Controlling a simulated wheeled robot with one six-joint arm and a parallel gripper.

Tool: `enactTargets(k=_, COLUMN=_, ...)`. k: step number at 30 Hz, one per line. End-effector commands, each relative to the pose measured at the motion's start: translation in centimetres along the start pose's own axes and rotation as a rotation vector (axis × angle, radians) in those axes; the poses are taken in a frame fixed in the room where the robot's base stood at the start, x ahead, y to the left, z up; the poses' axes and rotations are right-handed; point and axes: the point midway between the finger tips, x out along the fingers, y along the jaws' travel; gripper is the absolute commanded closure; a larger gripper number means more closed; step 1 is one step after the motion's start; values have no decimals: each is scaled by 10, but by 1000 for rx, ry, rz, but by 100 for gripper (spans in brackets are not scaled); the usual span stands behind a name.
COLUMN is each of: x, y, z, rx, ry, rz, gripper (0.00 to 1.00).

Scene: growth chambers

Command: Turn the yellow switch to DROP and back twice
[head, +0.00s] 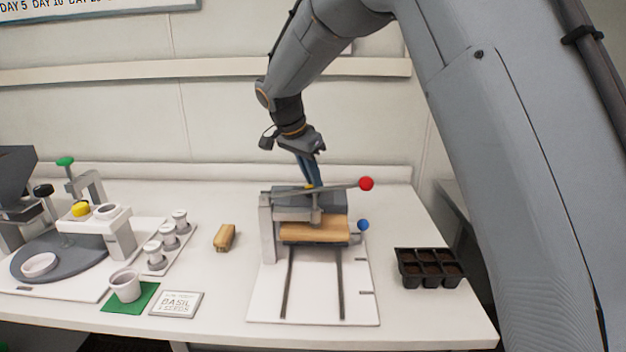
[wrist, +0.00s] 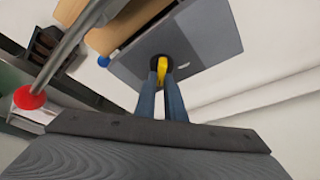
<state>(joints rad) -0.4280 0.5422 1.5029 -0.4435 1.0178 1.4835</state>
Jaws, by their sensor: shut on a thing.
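My gripper (head: 312,184) points down at the top of the grey press-like device in the middle of the table. In the wrist view its two blue-grey fingers (wrist: 163,82) are shut on the yellow switch (wrist: 162,66), which sits on a dark round base on the device's grey top plate (wrist: 210,38). In the head view only a sliver of the yellow switch (head: 309,187) shows beneath the fingertips. I cannot read any DROP label or tell which position the switch points to.
A lever with a red knob (head: 366,183) sticks out right of the device, above a blue knob (head: 363,225). A black cell tray (head: 430,268) stands to the right. A wooden block (head: 224,238), white cup (head: 126,286) and basil card (head: 176,303) lie to the left.

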Motion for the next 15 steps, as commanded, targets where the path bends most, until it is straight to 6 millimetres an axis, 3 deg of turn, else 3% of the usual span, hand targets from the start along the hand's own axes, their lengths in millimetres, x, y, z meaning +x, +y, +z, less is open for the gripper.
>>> enactTargets(k=8, x=0, y=0, z=0, rx=2, ry=-1, rz=0, gripper=100)
enactTargets(k=9, x=0, y=0, z=0, rx=2, ry=-1, rz=0, gripper=89)
enactTargets(k=12, x=0, y=0, z=0, rx=1, ry=-1, rz=0, gripper=72)
enactTargets(k=15, x=0, y=0, z=0, rx=1, ry=-1, rz=0, gripper=72)
